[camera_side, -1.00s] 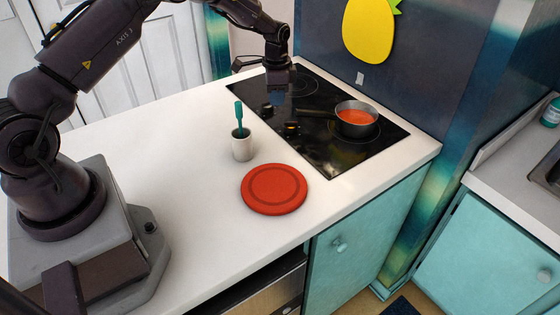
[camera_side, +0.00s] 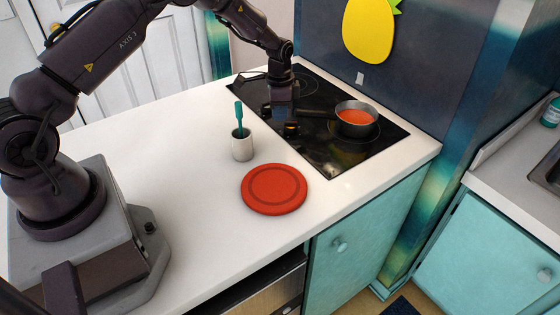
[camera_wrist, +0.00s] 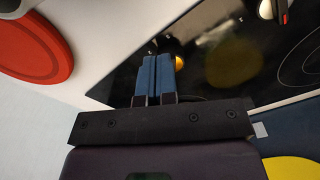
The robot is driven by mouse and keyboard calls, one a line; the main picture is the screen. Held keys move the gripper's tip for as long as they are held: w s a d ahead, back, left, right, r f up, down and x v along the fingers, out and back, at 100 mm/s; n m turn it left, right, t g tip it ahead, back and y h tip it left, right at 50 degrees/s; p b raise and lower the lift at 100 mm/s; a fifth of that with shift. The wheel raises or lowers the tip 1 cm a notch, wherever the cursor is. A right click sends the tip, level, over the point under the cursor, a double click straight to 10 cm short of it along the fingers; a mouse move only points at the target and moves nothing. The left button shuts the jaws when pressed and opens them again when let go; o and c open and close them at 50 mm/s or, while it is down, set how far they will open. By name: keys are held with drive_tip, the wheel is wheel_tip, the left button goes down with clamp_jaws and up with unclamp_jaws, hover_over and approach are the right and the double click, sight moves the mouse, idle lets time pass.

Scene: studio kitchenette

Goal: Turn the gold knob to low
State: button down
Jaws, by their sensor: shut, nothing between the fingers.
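The gold knob (camera_wrist: 179,62) shows in the wrist view beside my fingertips, partly hidden by them. In the side view the knob (camera_side: 291,129) sits at the near edge of the black cooktop (camera_side: 318,157), and its pointer is too small to read. My gripper (camera_side: 284,119) is shut and empty, pointing down just over the knob. The wrist view shows its two blue fingers (camera_wrist: 157,62) pressed together. Whether they touch the knob I cannot tell.
A second knob (camera_side: 267,109) is to the left. A pan of red sauce (camera_side: 357,119) stands on the cooktop, its handle toward my gripper. A white cup (camera_side: 242,148) with a teal utensil and a red plate (camera_side: 273,189) are on the counter.

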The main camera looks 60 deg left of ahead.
drive_tip(key=shift+f, duration=1.5)
drive_tip(key=shift+d+f, duration=0.1)
drive_tip(key=shift+d, duration=0.25)
drive_tip(key=shift+w+a, duration=0.2)
drive_tip(key=shift+a, duration=0.05)
drive_tip(key=shift+w+a, duration=0.25)
drive_tip(key=shift+a, duration=0.3)
drive_tip(key=shift+s+a, duration=0.45)
drive_tip(key=shift+s+a+r, duration=0.1)
drive_tip(key=shift+a+r, duration=0.05)
drive_tip(key=shift+r, duration=0.3)
drive_tip(key=r, duration=0.5)
drive_tip(key=shift+w+d+r, duration=0.2)
drive_tip(key=shift+r, duration=0.05)
